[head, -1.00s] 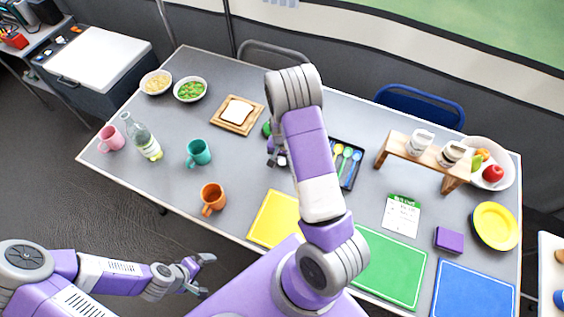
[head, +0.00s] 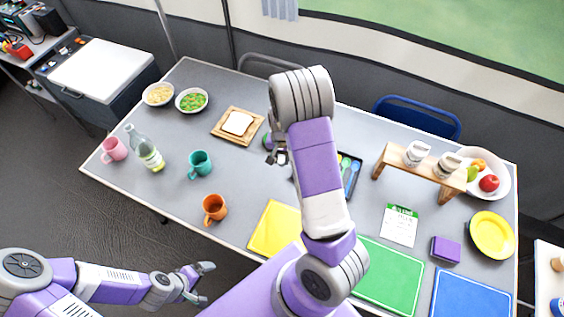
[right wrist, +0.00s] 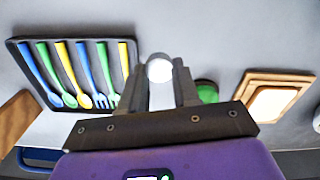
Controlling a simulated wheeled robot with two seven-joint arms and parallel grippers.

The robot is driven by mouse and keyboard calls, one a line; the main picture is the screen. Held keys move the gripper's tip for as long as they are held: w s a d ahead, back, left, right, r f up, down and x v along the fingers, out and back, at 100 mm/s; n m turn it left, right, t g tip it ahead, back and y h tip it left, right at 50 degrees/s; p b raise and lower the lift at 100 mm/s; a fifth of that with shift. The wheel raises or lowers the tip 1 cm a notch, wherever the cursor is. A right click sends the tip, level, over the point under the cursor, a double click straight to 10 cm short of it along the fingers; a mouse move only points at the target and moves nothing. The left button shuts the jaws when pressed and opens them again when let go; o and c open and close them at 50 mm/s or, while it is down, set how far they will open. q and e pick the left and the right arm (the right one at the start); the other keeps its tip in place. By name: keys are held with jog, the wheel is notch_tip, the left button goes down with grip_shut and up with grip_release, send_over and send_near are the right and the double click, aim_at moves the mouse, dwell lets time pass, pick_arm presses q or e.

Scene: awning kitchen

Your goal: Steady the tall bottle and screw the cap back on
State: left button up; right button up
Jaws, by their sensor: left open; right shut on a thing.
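The tall clear bottle (head: 146,150) with a yellow-green label stands at the left of the table in the head view. Its mouth is too small to read clearly. My right gripper (head: 277,157) is over the middle of the table, well to the right of the bottle. In the right wrist view it is shut on a small round white cap (right wrist: 159,68), held between the fingertips. My left gripper (head: 201,283) is open and empty, in front of the table's near edge and apart from the bottle.
A pink mug (head: 114,149), teal mug (head: 200,164) and orange mug (head: 214,208) stand near the bottle. Two bowls are behind it. A bread board (head: 222,128), a green object (right wrist: 207,92) and a cutlery tray (right wrist: 72,76) lie near my right gripper.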

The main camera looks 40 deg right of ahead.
jog(key=shift+r, duration=0.8)
jog(key=a+r+n, duration=0.2)
jog(key=a+n, duration=0.3)
jog(key=a, duration=0.3)
jog(key=a+r+n, duration=0.3)
jog(key=a+n, duration=0.2)
jog(key=a, duration=0.4)
